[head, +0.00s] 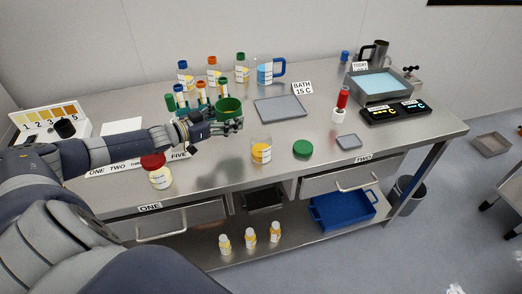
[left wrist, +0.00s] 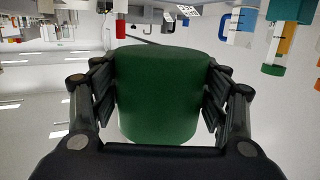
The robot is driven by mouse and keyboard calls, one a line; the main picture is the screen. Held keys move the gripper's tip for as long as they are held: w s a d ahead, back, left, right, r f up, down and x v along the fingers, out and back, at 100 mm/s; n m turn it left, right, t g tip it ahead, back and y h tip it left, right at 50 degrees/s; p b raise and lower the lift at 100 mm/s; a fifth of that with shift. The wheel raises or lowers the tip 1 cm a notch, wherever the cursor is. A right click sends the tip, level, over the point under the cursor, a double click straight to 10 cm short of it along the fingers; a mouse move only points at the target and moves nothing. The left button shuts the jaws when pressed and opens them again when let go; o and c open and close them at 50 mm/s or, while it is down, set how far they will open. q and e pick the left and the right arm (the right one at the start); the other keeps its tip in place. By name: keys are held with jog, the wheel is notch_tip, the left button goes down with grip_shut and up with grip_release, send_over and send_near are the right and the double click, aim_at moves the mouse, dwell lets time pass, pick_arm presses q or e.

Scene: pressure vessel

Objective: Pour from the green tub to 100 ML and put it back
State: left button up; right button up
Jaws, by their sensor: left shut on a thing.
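The green tub (head: 229,107) is held above the table, open mouth up and roughly upright. My left gripper (head: 229,124) is shut on it; in the left wrist view the tub (left wrist: 158,95) fills the space between both fingers. Its contents cannot be made out. A clear beaker (head: 262,151) with yellow contents low inside stands on the table, to the right of and nearer than the tub. Its markings are too small to read. A green lid (head: 302,148) lies right of the beaker. My right gripper is not in view.
A red-lidded jar (head: 155,171) stands near the front edge below my left arm. Bottles (head: 242,70) and a blue-handled jug (head: 265,70) stand behind. A grey tray (head: 280,108), a small grey plate (head: 348,142) and a red-and-white item (head: 341,103) are to the right.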

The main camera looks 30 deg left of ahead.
aim_at(239, 104)
pick_arm(q)
jog(key=shift+r+p, duration=1.6)
jog(key=shift+r, duration=0.2)
jog(key=shift+d, duration=0.1)
jog(key=shift+f, duration=0.1)
